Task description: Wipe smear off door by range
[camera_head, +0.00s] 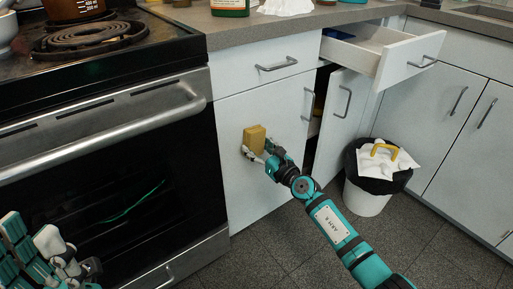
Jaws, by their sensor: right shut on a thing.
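A yellow-brown sponge (254,136) is against or just in front of the white cabinet door (240,195) to the right of the range. My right gripper (256,151) is shut on the sponge, with my teal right arm reaching in from the bottom right. I cannot tell for sure whether the sponge touches the door. I see no clear smear on the door; the sponge and gripper hide part of its surface. My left gripper (62,252) is at the bottom left in front of the range, partly cut off, and its opening cannot be made out.
The black range (110,130) with an oven handle stands at left. A drawer (400,58) hangs open at the upper right, above a cabinet door (342,110) standing ajar. A lined bin (367,200) with white and yellow rubbish stands on the floor. Grey floor is clear in front.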

